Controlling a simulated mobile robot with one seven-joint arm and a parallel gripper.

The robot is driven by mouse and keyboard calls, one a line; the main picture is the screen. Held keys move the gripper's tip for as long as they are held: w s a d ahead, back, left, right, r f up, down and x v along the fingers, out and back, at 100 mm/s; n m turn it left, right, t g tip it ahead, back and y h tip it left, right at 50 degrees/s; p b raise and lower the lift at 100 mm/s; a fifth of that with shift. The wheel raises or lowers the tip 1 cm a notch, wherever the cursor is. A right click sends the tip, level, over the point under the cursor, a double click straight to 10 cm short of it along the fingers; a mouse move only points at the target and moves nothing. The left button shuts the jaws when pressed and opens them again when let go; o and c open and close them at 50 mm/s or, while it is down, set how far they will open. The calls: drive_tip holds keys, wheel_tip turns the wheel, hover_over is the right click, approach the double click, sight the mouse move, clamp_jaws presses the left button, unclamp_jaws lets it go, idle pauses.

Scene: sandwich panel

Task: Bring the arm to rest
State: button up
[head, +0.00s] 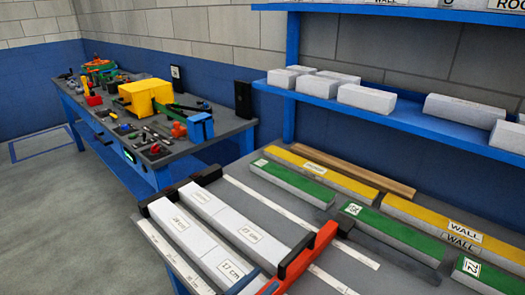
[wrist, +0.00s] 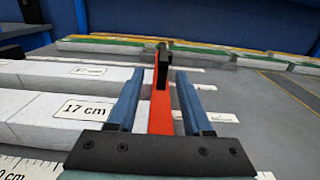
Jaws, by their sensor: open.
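My gripper (wrist: 160,76) shows in the wrist view with its two blue fingers apart. A red bar with an upright black piece (wrist: 162,65) appears between the fingers, with a gap on each side. I cannot tell its depth relative to the fingertips. In the head view the red bar (head: 304,256) lies across the bench by the white blocks, with black pieces at its far end. A blue part at the bottom edge of the head view may be my gripper, but it is mostly cut off.
White blocks labelled in cm (head: 222,217) lie on the grey bench beside pale measuring strips (head: 270,208). Green-topped blocks (head: 295,183) and yellow-topped blocks (head: 322,174) lie behind. A blue shelf (head: 310,92) with white blocks overhangs the back. A cluttered tool table (head: 228,125) stands left.

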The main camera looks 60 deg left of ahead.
idle(0.3)
drive_tip(key=w+d+r+m+h+p, duration=0.2)
drive_tip(key=w+d+r+m, duration=0.2)
drive_tip(key=w+r+m, duration=0.4)
drive_tip(key=w+d+r+m+h+p, duration=0.2)
drive_tip(key=w+d+r+m, duration=0.4)
drive_tip(key=r, duration=0.5)
drive_tip(key=w+d+r+m+t+p, duration=0.1)
drive_tip(key=w+d+r+m, duration=0.3)
drive_tip(key=r, duration=0.4)
drive_tip(key=w+d+r+m+t+p, duration=0.1)
drive_tip(key=d+r+m, duration=0.3)
drive_tip(key=r+m, duration=0.3)
drive_tip(key=s+d+r+m+t+h+p, duration=0.15)
drive_tip(key=d+r+m, duration=0.3)
drive_tip(key=r, duration=0.45)
drive_tip(key=s+d+r+m+t+y+p, duration=0.1)
drive_tip(key=d+r+m+t, duration=0.15)
drive_tip(key=d+r, duration=0.4)
drive_tip(key=s+d+r+m+t, duration=0.1)
drive_tip(key=s+d+r+m, duration=0.1)
drive_tip(key=r, duration=0.3)
drive_tip(key=s+d+r+m+t+p, duration=0.1)
drive_tip(key=s+d+r+m, duration=0.1)
drive_tip(key=s+r, duration=0.2)
drive_tip(key=s+d+r+m+t, duration=0.2)
drive_tip(key=s+r+m, duration=0.1)
drive_tip(key=r, duration=0.4)
drive_tip(key=shift+s, duration=0.6)
